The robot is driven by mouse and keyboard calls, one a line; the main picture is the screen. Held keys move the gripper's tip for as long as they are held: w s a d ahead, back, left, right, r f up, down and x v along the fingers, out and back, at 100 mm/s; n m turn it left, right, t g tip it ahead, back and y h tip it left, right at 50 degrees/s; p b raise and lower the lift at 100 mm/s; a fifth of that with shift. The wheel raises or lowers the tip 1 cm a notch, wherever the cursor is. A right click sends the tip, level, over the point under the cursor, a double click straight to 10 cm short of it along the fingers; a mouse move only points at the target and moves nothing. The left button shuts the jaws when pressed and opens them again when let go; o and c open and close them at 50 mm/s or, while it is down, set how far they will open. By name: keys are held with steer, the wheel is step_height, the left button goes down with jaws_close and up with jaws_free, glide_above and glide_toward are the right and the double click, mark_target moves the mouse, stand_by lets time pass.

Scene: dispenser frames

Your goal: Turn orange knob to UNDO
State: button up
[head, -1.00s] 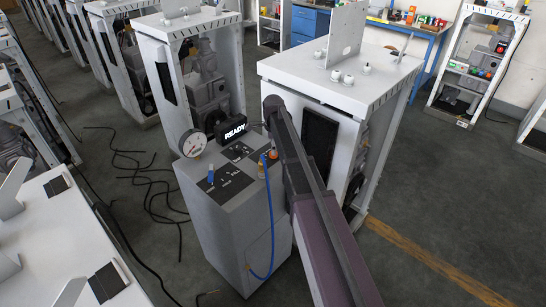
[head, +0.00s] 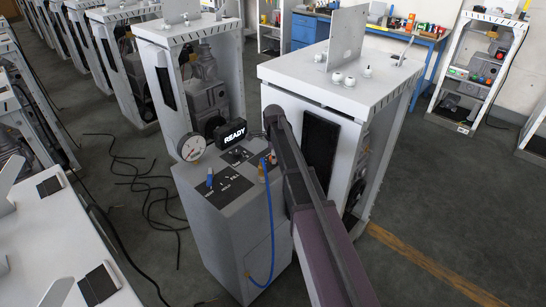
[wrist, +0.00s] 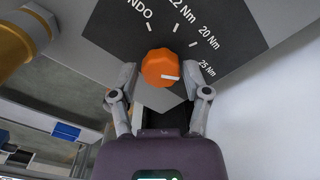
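The orange knob (wrist: 160,68) sits on a dark dial plate (wrist: 122,30) in the wrist view. The knob's white line points right and slightly down, near the 25 Nm side. My gripper (wrist: 160,80) is open, with one finger on each side of the knob. A gap shows beside the knob, so it does not look gripped. In the head view, my arm covers the gripper and most of the knob area on the grey dispenser box (head: 232,235).
A gauge (head: 192,147), a black READY display (head: 231,133) and a blue knob (head: 210,178) are on the box top. A blue hose (head: 271,225) hangs down its front. A brass-coloured cylinder (wrist: 30,35) stands left of the dial. A white cabinet (head: 310,80) is close behind my arm.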

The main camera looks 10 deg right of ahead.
jaws_close()
steer(key=shift+s+n, duration=0.1)
steer(key=shift+n, duration=0.3)
steer(key=n, duration=1)
steer(key=shift+s, duration=0.1)
steer(key=n, duration=1.3)
stand_by(0.4)
